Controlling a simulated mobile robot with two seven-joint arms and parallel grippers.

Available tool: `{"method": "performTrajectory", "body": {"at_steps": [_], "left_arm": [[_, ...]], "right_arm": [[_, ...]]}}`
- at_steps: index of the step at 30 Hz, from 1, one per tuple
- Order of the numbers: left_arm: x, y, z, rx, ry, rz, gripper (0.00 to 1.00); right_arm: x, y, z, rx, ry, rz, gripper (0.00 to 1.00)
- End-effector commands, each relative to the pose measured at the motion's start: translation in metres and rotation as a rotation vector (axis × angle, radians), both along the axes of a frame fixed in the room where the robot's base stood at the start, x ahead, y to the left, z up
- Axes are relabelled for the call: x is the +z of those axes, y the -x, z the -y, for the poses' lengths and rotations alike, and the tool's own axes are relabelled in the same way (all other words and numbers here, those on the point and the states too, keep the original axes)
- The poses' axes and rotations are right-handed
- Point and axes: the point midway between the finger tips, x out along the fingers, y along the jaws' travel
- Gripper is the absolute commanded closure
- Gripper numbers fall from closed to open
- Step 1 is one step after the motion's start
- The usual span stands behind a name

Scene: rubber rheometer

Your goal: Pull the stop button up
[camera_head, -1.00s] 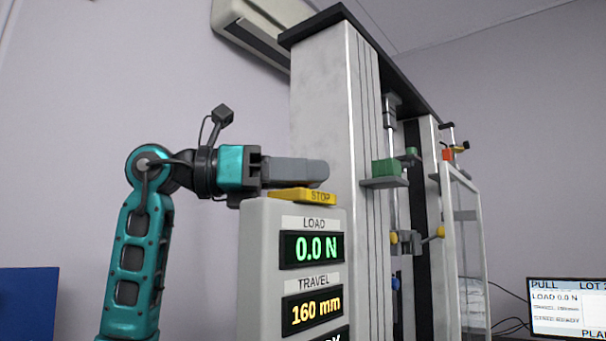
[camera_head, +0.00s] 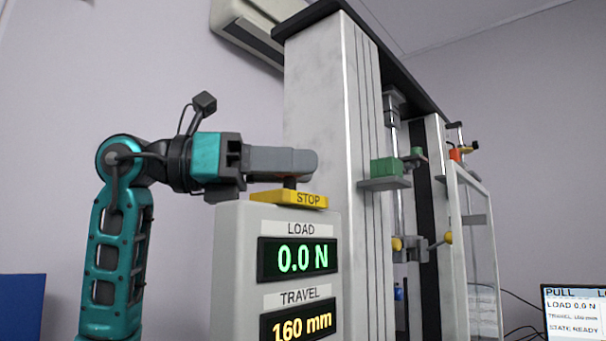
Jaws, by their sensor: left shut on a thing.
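The yellow STOP plate (camera_head: 306,199) sits on top of the grey display panel (camera_head: 233,250). A short dark stem, part of the stop button (camera_head: 290,183), shows between the plate and my fingers. My left gripper (camera_head: 302,162) reaches in from the left above the plate and is shut on the stop button. Its grey fingers hide the button's head. My right gripper is not in view.
The tall white machine column (camera_head: 315,110) stands close to the right of my fingertips. The panel reads LOAD 0.0 N and TRAVEL 160 mm. Green clamps (camera_head: 385,167) and a clear door (camera_head: 480,250) are further right. A monitor (camera_head: 575,312) stands at the lower right.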

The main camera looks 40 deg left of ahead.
Motion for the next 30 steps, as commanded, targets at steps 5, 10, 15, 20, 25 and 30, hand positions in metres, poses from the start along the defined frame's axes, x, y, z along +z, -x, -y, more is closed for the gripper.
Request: {"method": "performTrajectory", "body": {"at_steps": [5, 10, 15, 20, 25, 30], "left_arm": [[0.005, 0.000, -0.003, 0.009, 0.013, 0.006, 1.00], [0.005, 0.000, -0.003, 0.010, 0.016, 0.008, 0.58], [0.006, 0.000, -0.003, 0.009, 0.014, 0.008, 0.42], [0.004, 0.000, -0.002, 0.007, 0.011, 0.005, 0.38], [0.003, 0.001, -0.004, 0.008, 0.009, 0.004, 0.38], [0.002, 0.015, -0.022, 0.012, 0.010, 0.004, 0.38]], "right_arm": [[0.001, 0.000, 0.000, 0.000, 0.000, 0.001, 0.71], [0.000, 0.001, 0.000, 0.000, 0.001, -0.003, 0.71], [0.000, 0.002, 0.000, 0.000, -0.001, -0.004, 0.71], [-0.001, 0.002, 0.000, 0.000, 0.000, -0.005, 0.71], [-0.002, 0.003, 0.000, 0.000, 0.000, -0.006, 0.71], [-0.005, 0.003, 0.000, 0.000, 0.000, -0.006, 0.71]]}}
